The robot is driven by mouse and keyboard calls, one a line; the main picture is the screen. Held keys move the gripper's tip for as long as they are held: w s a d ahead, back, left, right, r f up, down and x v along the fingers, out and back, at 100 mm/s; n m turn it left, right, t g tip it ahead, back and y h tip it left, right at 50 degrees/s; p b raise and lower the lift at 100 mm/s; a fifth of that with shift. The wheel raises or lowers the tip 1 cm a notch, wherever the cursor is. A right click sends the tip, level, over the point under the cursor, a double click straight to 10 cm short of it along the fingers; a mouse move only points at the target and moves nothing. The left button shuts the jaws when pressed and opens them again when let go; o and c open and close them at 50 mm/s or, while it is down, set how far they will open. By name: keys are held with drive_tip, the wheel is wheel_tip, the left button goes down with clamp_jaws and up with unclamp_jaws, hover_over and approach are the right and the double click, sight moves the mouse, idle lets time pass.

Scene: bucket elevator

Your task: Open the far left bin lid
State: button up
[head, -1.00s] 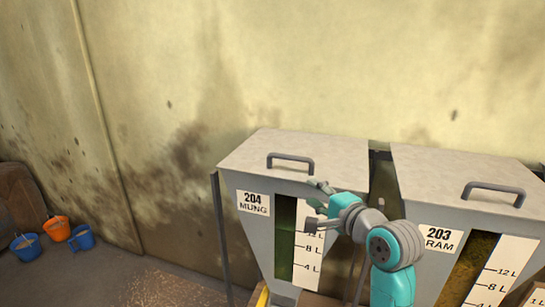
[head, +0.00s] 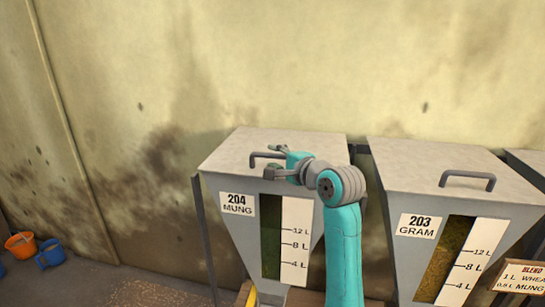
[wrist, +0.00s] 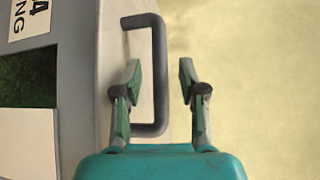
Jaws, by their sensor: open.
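The far left bin, labelled 204 MUNG (head: 238,204), is a grey hopper with a flat grey lid (head: 228,150). The lid is closed. Its dark bar handle (head: 253,160) is partly hidden behind my gripper (head: 272,160), which is at the handle's right part, above the lid's front. In the wrist view the handle (wrist: 160,50) runs up and down the picture. My open gripper (wrist: 160,78) has one finger on each side of the handle's long bar, as seen from there. Neither finger is seen pressing on it.
Bin 203 GRAM (head: 417,226) stands to the right with its own lid and handle (head: 468,178). A blend sign (head: 525,277) is at lower right. A stained wall is behind.

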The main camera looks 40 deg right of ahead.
drive_tip(key=shift+w+d+f, duration=0.1)
drive_tip(key=shift+w+f, duration=0.05)
drive_tip(key=shift+w, duration=0.75)
clamp_jaws()
